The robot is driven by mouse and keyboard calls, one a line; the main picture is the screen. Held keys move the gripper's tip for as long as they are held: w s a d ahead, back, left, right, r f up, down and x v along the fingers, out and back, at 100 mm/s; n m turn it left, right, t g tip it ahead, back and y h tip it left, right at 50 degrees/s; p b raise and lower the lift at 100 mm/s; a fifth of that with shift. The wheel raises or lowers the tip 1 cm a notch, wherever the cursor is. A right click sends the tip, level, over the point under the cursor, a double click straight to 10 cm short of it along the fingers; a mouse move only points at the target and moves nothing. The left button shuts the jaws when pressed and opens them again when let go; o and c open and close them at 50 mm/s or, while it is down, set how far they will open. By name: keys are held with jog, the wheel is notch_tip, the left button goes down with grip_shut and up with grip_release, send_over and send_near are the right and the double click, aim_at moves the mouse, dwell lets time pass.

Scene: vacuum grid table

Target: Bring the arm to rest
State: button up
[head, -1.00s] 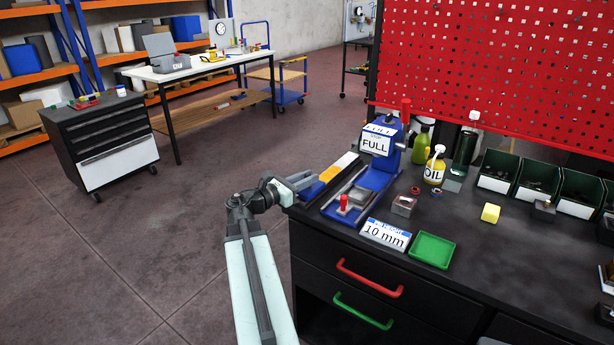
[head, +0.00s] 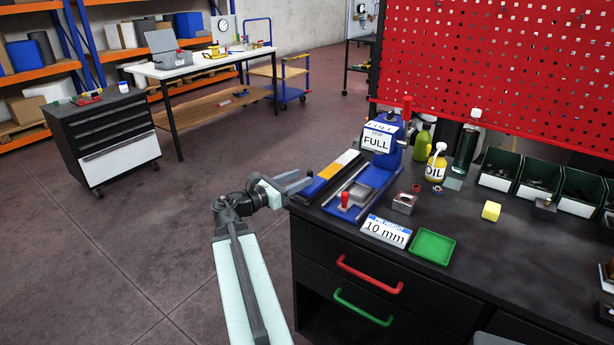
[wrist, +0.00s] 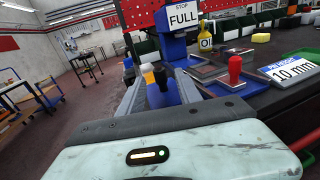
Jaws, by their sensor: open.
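My gripper (head: 298,184) is at the left end of the black workbench (head: 470,255) in the head view, beside the blue fixture. In the wrist view its two grey fingers (wrist: 155,92) reach forward, apart, with nothing seen held between them. The blue fixture (head: 376,177) has a plate reading FULL (head: 378,140) and a red knob (head: 345,197) at its front. My arm reaches up from the bottom of the head view, left of the bench. Whether the gripper touches the bench or fixture cannot be told.
A 10 mm sign (head: 386,231), a green tray (head: 433,246) and a metal block (head: 404,203) lie on the bench near the fixture. An oil bottle (head: 436,168) and dark green bins (head: 503,176) stand behind. Open floor (head: 120,235) lies left of my arm.

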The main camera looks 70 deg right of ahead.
jog(key=v, duration=0.3)
jog(key=shift+w+a, duration=0.1)
jog(key=shift+a, duration=0.1)
jog(key=w+a+n+t+h, duration=0.15)
jog(key=w+a+t, duration=0.25)
jog(key=w+a, duration=0.6)
jog(key=w+a+f+m+t+y, duration=0.1)
jog(key=w+a+f+t+y, duration=0.1)
jog(key=w+a+f+y, duration=0.65)
jog(key=w+a+f+m+t+h, duration=0.15)
jog(key=a+f, duration=0.35)
jog(key=a, duration=0.8)
jog(key=w+a+f+m+t+y, duration=0.2)
jog(key=w+a+f+y, duration=0.3)
jog(key=a, duration=0.6)
jog(key=s+a+f+m+g+y, duration=0.1)
jog(key=a+f+m+y, duration=0.2)
jog(key=a+m, duration=0.3)
jog(key=s+a+f+m+g+y, duration=0.1)
jog(key=a+f+m+y, duration=0.2)
jog(key=a, duration=0.5)
notch_tip(320, 180, up, 15)
jog(key=p, duration=1.4)
jog(key=shift+w+m, duration=0.2)
jog(key=shift+m, duration=0.2)
